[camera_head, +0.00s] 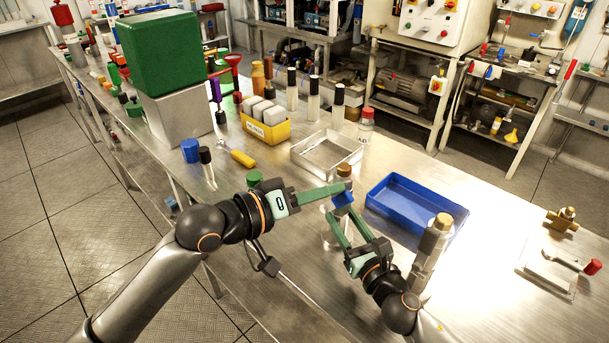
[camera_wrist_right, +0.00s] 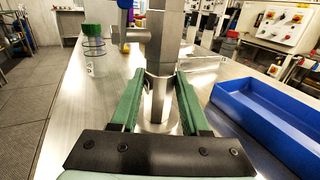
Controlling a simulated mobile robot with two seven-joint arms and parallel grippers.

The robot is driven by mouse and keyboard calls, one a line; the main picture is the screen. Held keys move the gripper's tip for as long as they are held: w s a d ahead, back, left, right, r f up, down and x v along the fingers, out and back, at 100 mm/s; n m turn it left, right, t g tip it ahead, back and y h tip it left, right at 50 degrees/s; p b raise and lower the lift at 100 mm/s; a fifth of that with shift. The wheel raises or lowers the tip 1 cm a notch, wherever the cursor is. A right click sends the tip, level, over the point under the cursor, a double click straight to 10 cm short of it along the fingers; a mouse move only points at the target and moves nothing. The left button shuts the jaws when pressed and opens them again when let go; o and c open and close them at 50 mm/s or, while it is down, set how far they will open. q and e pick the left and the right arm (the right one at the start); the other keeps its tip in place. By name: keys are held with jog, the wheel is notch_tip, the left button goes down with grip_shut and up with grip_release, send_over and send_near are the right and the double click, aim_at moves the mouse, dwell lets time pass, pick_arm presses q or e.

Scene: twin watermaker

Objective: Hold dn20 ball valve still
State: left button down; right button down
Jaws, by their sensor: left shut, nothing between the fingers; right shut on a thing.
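The ball valve stands upright on the metal bench, with a brass-coloured top (camera_head: 344,170) and a blue handle (camera_head: 343,198) in the head view. In the right wrist view its grey hexagonal body (camera_wrist_right: 157,98) stands between the green fingers of my right gripper (camera_wrist_right: 157,88). My right gripper (camera_head: 341,214) is shut on this body from the near side; its lower part is partly hidden in the head view. My left gripper (camera_head: 341,186) is shut and empty, its fingertips close to the blue handle and brass top; I cannot tell whether they touch.
A blue tray (camera_head: 382,213) lies right of the valve. A metal tray (camera_head: 301,155) and a yellow bin (camera_head: 266,140) stand behind. A brass-topped fitting (camera_head: 436,236) stands beside my right arm. A green-lidded clear jar (camera_wrist_right: 93,50) is at left in the wrist view.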

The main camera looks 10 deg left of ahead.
pick_arm(q)
jog(key=d+m, duration=0.1)
jog(key=s+d+f+m+y, duration=0.1)
jog(key=m, duration=0.1)
jog(key=shift+s+f, duration=0.1)
jog(key=shift+s, duration=0.15)
jog(key=f+m, duration=0.1)
jog(key=s+d+m+y, duration=0.1)
jog(key=shift+f+m+t, duration=0.3)
jog(key=shift+f+m, duration=0.05)
jog(key=shift+m, duration=0.05)
jog(key=v, duration=0.7)
jog(key=shift+s, duration=0.2)
jog(key=shift+w+a+r, duration=0.1)
